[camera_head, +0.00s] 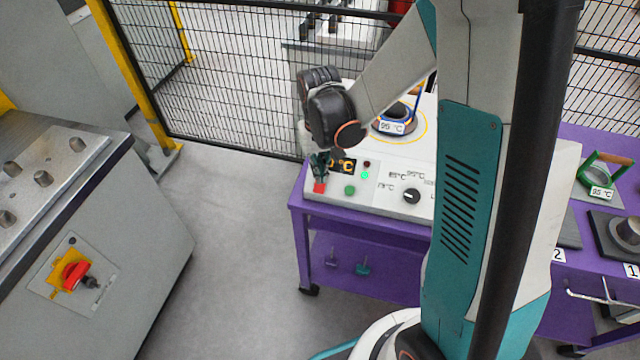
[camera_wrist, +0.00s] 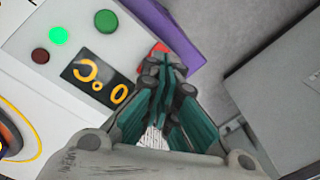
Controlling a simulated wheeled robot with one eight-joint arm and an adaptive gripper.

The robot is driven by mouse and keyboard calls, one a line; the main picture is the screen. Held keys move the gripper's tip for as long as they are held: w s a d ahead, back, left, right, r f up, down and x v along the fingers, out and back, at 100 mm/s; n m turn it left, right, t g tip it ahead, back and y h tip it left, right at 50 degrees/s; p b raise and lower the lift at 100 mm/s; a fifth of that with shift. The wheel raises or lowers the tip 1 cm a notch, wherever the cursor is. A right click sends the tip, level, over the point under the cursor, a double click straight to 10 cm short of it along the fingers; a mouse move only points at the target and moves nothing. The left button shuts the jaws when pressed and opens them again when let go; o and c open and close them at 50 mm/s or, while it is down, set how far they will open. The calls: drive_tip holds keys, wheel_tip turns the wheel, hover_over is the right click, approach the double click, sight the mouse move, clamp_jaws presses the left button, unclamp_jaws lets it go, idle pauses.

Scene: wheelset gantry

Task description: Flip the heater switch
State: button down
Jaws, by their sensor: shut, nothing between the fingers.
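The heater (camera_head: 395,168) is a white box on a purple cart, with controls on its sloped front. A red button or switch (camera_head: 319,188) sits at the panel's left end and a green button (camera_head: 350,190) to its right. My gripper (camera_head: 319,170) is shut and empty, its teal fingers pointing down over the red control. In the wrist view, the fingertips (camera_wrist: 165,68) partly cover the red control (camera_wrist: 158,48); I cannot tell whether they touch it. A display (camera_wrist: 97,82) with orange characters is partly visible. A green lamp (camera_wrist: 59,35) is lit beside a dark red lamp (camera_wrist: 40,55).
A black dial (camera_head: 411,196) with temperature marks is on the panel's right. A ring with a blue handle and a 95 °C tag (camera_head: 392,126) is on the heater top. A grey machine (camera_head: 120,240) stands left across clear floor. Mesh fencing (camera_head: 240,70) is behind.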

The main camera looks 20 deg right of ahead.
drive_tip(key=shift+f+b, duration=1.15)
drive_tip(key=shift+f, duration=0.2)
idle(0.7)
drive_tip(key=shift+r, duration=0.1)
wheel_tip(320, 180, up, 7)
drive_tip(key=p, duration=0.4)
drive_tip(key=shift+p, duration=0.4)
idle(0.3)
wheel_tip(320, 180, up, 10)
drive_tip(key=r+t, duration=0.1)
drive_tip(key=t, duration=0.2)
hover_over(320, 188)
drive_tip(key=s, duration=0.5)
drive_tip(key=s+r+n+t, duration=0.1)
drive_tip(key=s+r+t, duration=0.3)
drive_tip(key=s, duration=0.5)
drive_tip(key=shift+b+v, duration=0.3)
drive_tip(key=shift+v, duration=0.5)
